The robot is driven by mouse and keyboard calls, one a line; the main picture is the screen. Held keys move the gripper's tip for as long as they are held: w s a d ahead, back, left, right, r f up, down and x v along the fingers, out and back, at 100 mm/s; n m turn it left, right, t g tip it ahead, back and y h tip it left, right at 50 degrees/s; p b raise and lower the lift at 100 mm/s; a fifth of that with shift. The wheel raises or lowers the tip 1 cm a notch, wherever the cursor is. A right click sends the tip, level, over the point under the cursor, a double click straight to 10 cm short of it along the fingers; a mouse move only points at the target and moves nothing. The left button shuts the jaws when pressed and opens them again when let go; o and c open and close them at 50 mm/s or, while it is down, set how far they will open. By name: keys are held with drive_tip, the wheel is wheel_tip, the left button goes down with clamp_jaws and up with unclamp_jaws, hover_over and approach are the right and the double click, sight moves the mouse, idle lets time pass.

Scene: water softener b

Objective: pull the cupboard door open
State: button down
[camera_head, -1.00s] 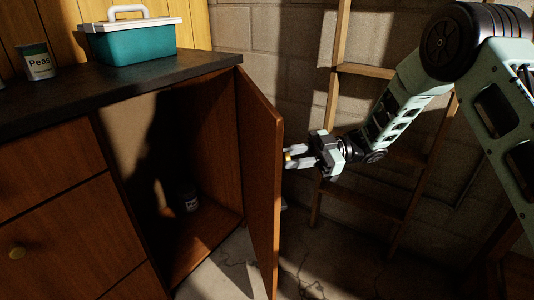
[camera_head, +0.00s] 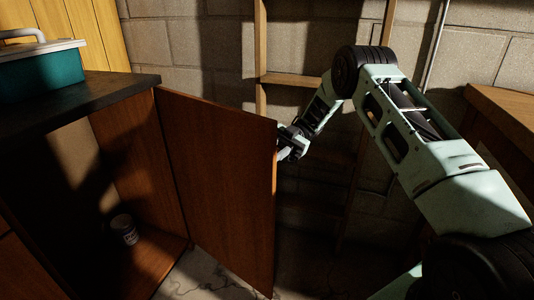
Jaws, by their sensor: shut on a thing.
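The brown wooden cupboard door (camera_head: 220,180) stands wide open, swung out on its right-hand hinge side. Its inner face is toward the camera. The cupboard (camera_head: 130,165) shows its dark inside to the left of the door. My gripper (camera_head: 284,152) is at the door's free edge, on the outer side, partly hidden behind the door. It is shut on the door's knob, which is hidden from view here. My arm reaches in from the right.
A can (camera_head: 124,229) stands on the cupboard floor. A teal box (camera_head: 40,68) sits on the dark countertop (camera_head: 75,100). A wooden surface (camera_head: 508,108) stands at the right.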

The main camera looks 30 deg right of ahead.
drive_tip(key=c, duration=1.1)
unclamp_jaws()
drive_tip(key=shift+c, duration=0.2)
drive_tip(key=shift+r, duration=0.1)
wheel_tip(320, 180, up, 10)
drive_tip(key=p, duration=0.2)
drive_tip(key=shift+p, duration=0.4)
